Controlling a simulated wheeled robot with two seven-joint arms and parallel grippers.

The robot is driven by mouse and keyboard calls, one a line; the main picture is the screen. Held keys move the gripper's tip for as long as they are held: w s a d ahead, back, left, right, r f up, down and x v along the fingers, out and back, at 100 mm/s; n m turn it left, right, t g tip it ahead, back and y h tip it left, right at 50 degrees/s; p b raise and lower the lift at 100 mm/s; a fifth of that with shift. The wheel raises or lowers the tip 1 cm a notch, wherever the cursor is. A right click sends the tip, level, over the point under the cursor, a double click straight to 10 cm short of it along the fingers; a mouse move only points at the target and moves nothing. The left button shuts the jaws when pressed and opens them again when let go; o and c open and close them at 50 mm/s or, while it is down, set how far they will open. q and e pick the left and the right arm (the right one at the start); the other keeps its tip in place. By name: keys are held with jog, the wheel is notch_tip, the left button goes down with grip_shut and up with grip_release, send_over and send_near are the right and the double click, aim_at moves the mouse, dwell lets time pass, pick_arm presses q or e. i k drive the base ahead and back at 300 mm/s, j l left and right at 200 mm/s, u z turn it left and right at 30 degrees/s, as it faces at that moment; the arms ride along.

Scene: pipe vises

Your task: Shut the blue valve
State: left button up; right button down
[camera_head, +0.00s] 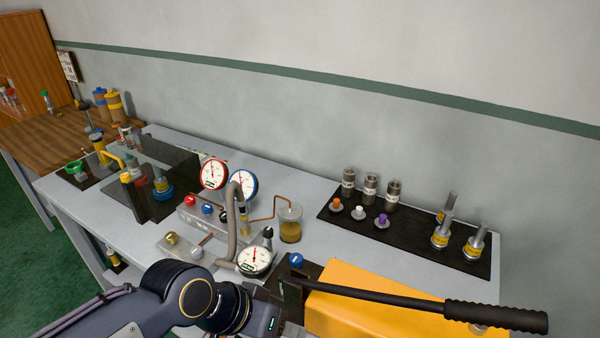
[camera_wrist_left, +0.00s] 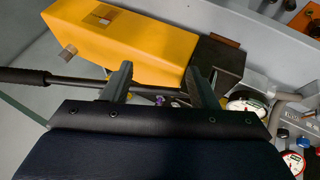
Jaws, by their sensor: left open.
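Two blue knobs show in the head view. One blue knob (camera_head: 207,209) sits beside a red knob (camera_head: 190,200) on a grey block below the red and blue gauges. Another blue knob (camera_head: 296,260) stands on a dark plate by the yellow box. I cannot tell which is the blue valve, nor whether either is turned shut. My left gripper (camera_wrist_left: 160,80) is open and empty in the wrist view, its fingers toward the yellow box and black lever. In the head view my left wrist hides much of the bench front. My right gripper is not in view.
A yellow box (camera_head: 360,300) with a long black lever (camera_head: 430,302) fills the front right. A white gauge (camera_head: 254,260), grey hose (camera_head: 229,225) and glass beaker (camera_head: 290,224) stand beside it. A black mat (camera_head: 420,237) holds metal cylinders. Dark clear panels (camera_head: 165,165) stand left.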

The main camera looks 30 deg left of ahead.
aim_at(208, 208)
jog(key=u, duration=0.4)
jog(key=j+u, duration=0.15)
jog(key=u, duration=0.25)
jog(key=j+u, duration=0.1)
jog(key=u, duration=0.25)
jog(key=j+u, duration=0.1)
jog(key=u, duration=0.3)
jog(key=j+z, duration=0.1)
jog(key=z, duration=0.3)
jog(key=i+j+z, duration=0.1)
jog(key=z, duration=0.35)
jog(key=j+z, duration=0.1)
jog(key=z, duration=0.3)
jog(key=j+z, duration=0.35)
jog(key=j, duration=0.3)
jog(key=j+z, duration=0.3)
jog(key=j, duration=0.95)
